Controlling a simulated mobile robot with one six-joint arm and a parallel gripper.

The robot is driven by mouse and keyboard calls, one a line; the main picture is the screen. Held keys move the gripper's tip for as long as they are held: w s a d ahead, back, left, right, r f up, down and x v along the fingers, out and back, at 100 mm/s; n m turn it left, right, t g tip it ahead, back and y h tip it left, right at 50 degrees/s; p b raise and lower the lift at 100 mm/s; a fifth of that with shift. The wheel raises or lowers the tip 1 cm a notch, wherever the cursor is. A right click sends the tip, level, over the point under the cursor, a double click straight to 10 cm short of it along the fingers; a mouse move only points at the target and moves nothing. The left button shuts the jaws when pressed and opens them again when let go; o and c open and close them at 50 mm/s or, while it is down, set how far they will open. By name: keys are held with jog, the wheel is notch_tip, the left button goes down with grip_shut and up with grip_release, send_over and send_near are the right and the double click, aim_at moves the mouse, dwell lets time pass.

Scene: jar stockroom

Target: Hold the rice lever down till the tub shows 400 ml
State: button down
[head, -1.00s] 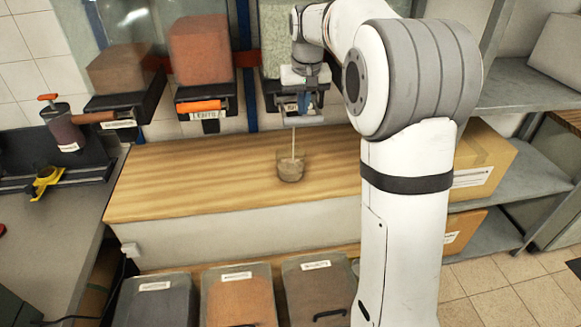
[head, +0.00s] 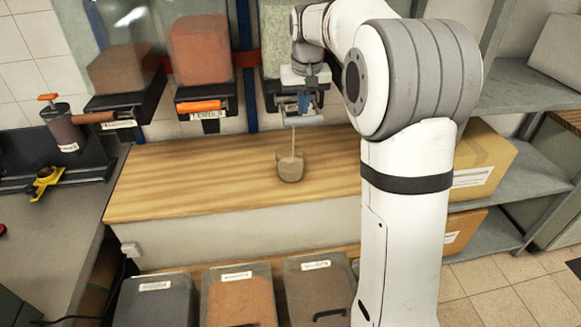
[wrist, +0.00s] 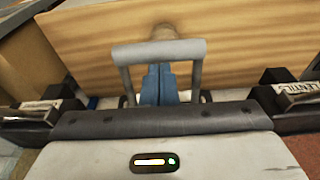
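The rice dispenser (head: 277,60), holding pale grain, is on the wall behind my arm, partly hidden. Its grey lever bar (head: 303,120) also shows as a loop in the wrist view (wrist: 160,50). My gripper (head: 303,102) is at the lever. Its blue fingertips (wrist: 160,84) are together beside the bar, with nothing visible between them; contact is hard to tell. A thin pale stream falls from the dispenser into the tub (head: 290,166) on the wooden counter. The tub looks filled nearly to its rim with brownish-grey grain. Its volume marks are too small to read.
The lentils dispenser (head: 201,50) with an orange lever (head: 199,106) and a brown-filled dispenser (head: 118,70) hang to the left. The wooden counter (head: 190,180) is clear around the tub. Several lidded bins (head: 238,290) stand below in front.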

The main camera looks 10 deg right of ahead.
jog(key=shift+r, duration=0.1)
jog(key=shift+r+p, duration=1.2)
jog(key=shift+p, duration=0.05)
dwell(6.7)
